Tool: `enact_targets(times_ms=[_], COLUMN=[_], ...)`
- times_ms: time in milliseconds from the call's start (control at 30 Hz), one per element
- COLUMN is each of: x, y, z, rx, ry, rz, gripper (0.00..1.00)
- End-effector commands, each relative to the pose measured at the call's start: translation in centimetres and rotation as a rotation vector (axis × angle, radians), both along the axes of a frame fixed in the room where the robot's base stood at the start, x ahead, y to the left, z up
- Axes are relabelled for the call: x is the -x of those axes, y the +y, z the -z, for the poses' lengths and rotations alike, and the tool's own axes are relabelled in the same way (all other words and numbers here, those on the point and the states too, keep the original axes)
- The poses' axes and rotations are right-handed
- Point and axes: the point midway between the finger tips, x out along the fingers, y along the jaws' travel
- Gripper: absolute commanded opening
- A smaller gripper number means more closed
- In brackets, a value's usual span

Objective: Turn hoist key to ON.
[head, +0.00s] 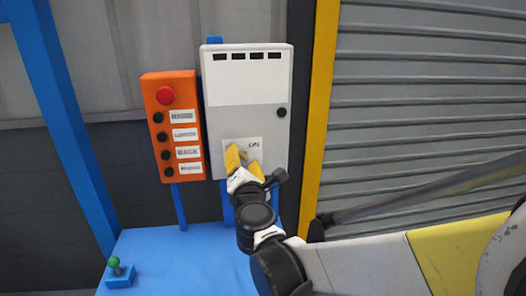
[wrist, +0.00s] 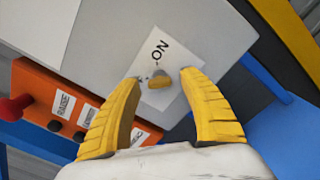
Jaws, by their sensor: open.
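The hoist key (wrist: 160,82) is a small yellowish-brown key on a white label plate (wrist: 172,52) marked ON, on the front of the grey box (head: 248,105). In the head view my gripper hides the key. My gripper (head: 243,158) is at the lower part of the box, in front of the label plate. In the wrist view my gripper (wrist: 160,77) is open, with one yellow finger on each side of the key. Gaps show between the key and both fingers. The key's bow points roughly sideways in the wrist view, away from the ON word.
An orange control box (head: 173,125) with a red button (head: 166,96) and several black buttons stands just left of the grey box. A blue table (head: 175,262) with a green-knobbed joystick (head: 115,266) is below. A yellow post (head: 318,90) and a shutter (head: 420,100) are at right.

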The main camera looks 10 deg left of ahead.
Motion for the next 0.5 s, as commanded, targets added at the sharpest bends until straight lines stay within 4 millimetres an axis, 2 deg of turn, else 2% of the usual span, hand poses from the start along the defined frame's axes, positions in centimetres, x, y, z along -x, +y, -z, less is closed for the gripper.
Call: enact_targets(times_ms=[233,267,400,500], x=[-0.07,-0.06,-0.05,-0.04], y=[0.01,0.01,0.01,0.01], z=[-0.04,-0.04,-0.04,-0.03], rx=[0.0,0.0,0.0,-0.001], ry=[0.0,0.0,0.0,0.0], rz=[0.0,0.0,0.0,0.0], gripper=[0.5,0.43,0.0,0.0])
